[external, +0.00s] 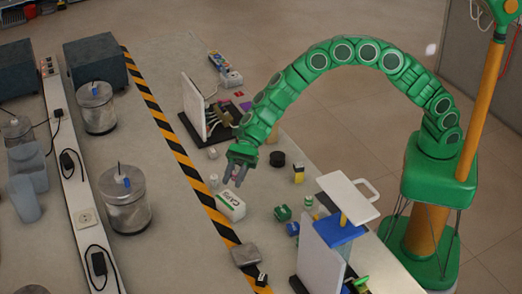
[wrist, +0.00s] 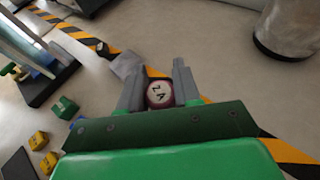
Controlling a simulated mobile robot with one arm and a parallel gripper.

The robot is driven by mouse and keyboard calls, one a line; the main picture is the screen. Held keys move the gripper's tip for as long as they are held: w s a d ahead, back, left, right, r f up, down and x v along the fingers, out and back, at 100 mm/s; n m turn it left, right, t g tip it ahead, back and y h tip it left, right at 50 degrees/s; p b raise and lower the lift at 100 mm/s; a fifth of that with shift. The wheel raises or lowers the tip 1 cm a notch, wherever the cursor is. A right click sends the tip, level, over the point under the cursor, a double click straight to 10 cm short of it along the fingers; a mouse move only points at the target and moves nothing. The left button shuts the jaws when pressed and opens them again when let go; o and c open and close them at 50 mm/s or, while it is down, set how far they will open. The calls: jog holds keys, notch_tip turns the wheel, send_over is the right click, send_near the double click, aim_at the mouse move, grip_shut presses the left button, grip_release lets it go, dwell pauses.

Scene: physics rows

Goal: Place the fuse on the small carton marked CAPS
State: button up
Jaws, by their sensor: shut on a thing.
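The fuse (wrist: 159,95) shows in the wrist view as a round end with a pale face marked "2A" and a dark pinkish rim. It sits between the two grey fingers of my gripper (wrist: 158,88), which is shut on it. In the external view my gripper (external: 238,175) points down just above and behind the small white carton marked CAPS (external: 231,207), which has green lettering. I cannot make out the fuse clearly there. I cannot clearly identify the carton in the wrist view.
A black-and-yellow strip (external: 178,148) runs along the table left of the carton. A grey block (external: 245,254) lies in front, and a green block (external: 283,213) to the right. An upright white panel (external: 194,104) stands behind; metal canisters (external: 124,203) stand left.

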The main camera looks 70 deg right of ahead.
jog(key=shift+w+a+f, duration=0.35)
jog(key=shift+w+f, duration=0.1)
jog(key=shift+f, duration=0.3)
jog(key=shift+w+a+f, duration=0.35)
jog(key=shift+w+f, duration=0.1)
jog(key=shift+f, duration=1.8)
jog(key=o, duration=1)
jog(key=shift+f, duration=0.1)
jog(key=shift+o, duration=0.2)
jog(key=shift+d+r, duration=0.25)
jog(key=v, duration=1.1)
jog(key=shift+d, duration=0.2)
jog(key=shift+r, duration=0.1)
